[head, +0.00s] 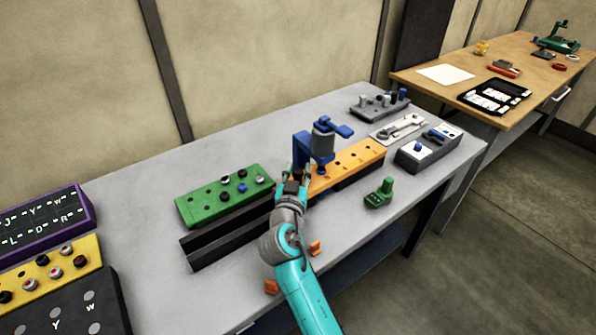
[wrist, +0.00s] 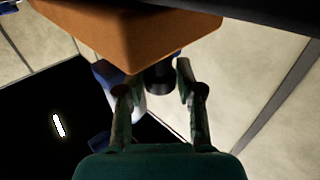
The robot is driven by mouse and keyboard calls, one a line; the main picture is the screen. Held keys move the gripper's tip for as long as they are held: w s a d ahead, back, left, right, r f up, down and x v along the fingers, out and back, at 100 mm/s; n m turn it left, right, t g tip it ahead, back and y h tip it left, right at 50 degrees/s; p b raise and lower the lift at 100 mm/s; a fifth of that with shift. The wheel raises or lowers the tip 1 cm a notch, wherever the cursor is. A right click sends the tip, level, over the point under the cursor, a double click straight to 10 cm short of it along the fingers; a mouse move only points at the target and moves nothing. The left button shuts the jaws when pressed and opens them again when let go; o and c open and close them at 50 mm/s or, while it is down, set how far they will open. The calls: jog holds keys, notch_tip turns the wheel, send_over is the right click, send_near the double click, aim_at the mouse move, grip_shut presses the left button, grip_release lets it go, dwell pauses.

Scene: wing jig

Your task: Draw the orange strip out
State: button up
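The orange strip (head: 348,163) is a long bar with a row of holes on top. It lies along the right part of a dark channel rail (head: 225,238) in the head view. Its left end is partly hidden by my gripper and a blue tool. In the wrist view, the orange strip's end (wrist: 125,35) fills the upper left, close to the fingers. My gripper (head: 301,174) is by the strip's left end. In the wrist view my gripper (wrist: 158,90) has its fingers apart, with the strip beyond them, not visibly between them. Contact cannot be told.
A blue tool with a grey cylinder (head: 323,144) stands by the strip's left end. A small green part (head: 380,193) sits in front. Small orange pieces (head: 271,287) lie near my arm.

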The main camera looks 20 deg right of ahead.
grip_shut()
jog(key=s+a, duration=0.4)
jog(key=a, duration=1)
jog(key=s+a, duration=0.5)
jog(key=a, duration=0.9)
jog(key=shift+s+a, duration=0.15)
jog(key=shift+a, duration=0.15)
jog(key=o, duration=0.6)
grip_release()
jog(key=shift+a, duration=0.1)
jog(key=shift+o, duration=0.2)
jog(key=shift+s, duration=0.1)
jog(key=v, duration=1.2)
